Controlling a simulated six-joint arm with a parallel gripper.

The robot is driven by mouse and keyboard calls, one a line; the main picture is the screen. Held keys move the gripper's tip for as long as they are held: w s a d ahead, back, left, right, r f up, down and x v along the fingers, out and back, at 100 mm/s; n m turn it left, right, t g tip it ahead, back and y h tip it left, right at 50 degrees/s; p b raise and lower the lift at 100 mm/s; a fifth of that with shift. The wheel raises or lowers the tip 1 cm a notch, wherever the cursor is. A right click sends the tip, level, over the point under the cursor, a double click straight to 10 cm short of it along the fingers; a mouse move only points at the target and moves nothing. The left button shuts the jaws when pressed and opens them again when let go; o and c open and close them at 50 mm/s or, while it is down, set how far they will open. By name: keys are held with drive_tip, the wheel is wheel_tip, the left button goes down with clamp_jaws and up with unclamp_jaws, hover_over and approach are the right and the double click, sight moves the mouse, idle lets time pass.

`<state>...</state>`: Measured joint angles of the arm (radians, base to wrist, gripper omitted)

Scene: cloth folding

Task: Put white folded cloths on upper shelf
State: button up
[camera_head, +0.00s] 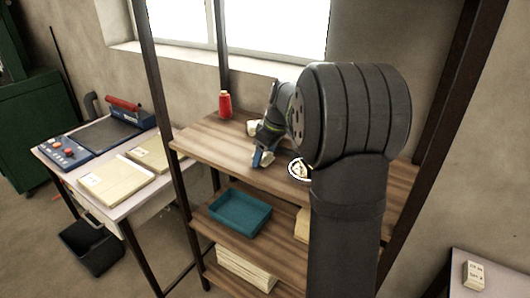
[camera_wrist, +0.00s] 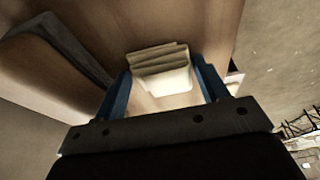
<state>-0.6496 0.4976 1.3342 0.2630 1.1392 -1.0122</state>
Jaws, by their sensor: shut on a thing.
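My gripper (camera_head: 263,158) is at the upper shelf (camera_head: 207,140) of the wooden rack, its blue fingertips low over the boards. In the wrist view my gripper (camera_wrist: 161,72) is shut on a folded white cloth (camera_wrist: 163,82), with pale folded layers showing between the blue fingers. Whether the cloth touches the shelf is unclear. A small whitish item (camera_head: 252,128) shows behind the gripper in the head view; I cannot tell if it is a cloth. My arm hides the right part of the shelf.
A red spool (camera_head: 225,104) stands at the shelf's back left. A round black-and-white item (camera_head: 299,169) lies right of the gripper. Below are a teal tray (camera_head: 240,213) and a pale stack (camera_head: 247,267). Dark rack posts flank the shelf; its front left is clear.

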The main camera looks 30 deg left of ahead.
drive_tip(key=o, duration=0.9)
drive_tip(key=shift+o, duration=0.2)
drive_tip(key=v, duration=1.2)
drive_tip(key=shift+r, duration=0.15)
drive_tip(key=x, duration=1.2)
wheel_tip(320, 180, up, 2)
drive_tip(key=shift+r, duration=0.75)
